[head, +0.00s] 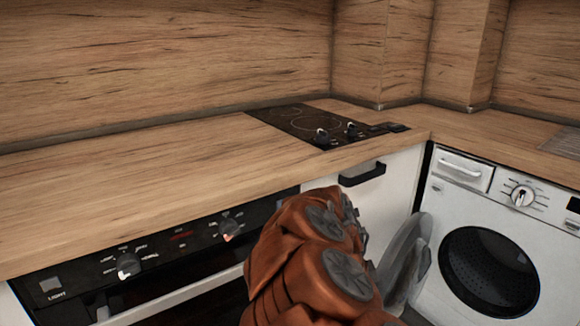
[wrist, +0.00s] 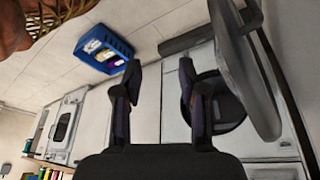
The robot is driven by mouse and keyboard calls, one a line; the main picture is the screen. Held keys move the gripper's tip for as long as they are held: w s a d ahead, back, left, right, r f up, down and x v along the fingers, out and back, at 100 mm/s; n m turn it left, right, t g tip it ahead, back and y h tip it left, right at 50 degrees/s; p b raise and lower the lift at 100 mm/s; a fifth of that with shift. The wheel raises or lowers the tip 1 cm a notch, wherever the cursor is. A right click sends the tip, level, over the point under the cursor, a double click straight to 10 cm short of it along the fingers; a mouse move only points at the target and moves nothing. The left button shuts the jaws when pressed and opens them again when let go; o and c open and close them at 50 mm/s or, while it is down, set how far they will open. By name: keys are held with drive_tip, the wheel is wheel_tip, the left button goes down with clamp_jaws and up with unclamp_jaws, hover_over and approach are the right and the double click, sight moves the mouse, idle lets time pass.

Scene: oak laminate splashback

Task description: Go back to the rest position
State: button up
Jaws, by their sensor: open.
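My gripper (wrist: 159,72) shows in the wrist view with its two fingers apart and nothing between them. In the head view only my orange-brown arm shows at the bottom centre, and the gripper is hidden. The white washing machine (head: 450,205) stands at the right of the head view. Its round grey door (head: 405,262) hangs open to the left, beside its dark round opening (head: 490,270). In the wrist view the door (wrist: 245,65) is close on the right of my fingers, apart from them as far as I can tell.
A wooden worktop (head: 130,185) with a black hob (head: 320,127) runs along the wall above an oven (head: 180,250). In the wrist view, a blue crate (wrist: 118,66) with items in it is on the tiled floor (wrist: 45,75), which is otherwise largely clear.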

drive_tip(key=s+d+r+n+y+p, duration=0.1)
drive_tip(key=s+r+n+p, duration=0.1)
drive_tip(key=s+r+p, duration=0.4)
drive_tip(key=s+d+r+n+p, duration=0.2)
drive_tip(key=s+r+p, duration=0.15)
drive_tip(key=r, duration=0.55)
drive_tip(key=s+d+r+n+y+p, duration=0.1)
drive_tip(key=s+r+n+p, duration=0.15)
drive_tip(key=r+p, duration=0.35)
drive_tip(key=s+a+r+n+g+y+p, duration=0.1)
drive_tip(key=s+a+r+n+y+p, duration=0.1)
drive_tip(key=s+r+n+p, duration=0.8)
drive_tip(key=s+r+p, duration=0.2)
drive_tip(key=s, duration=0.3)
drive_tip(key=shift+a+r+n+g, duration=0.15)
drive_tip(key=shift+r+n+g, duration=0.15)
drive_tip(key=shift+r+n, duration=0.05)
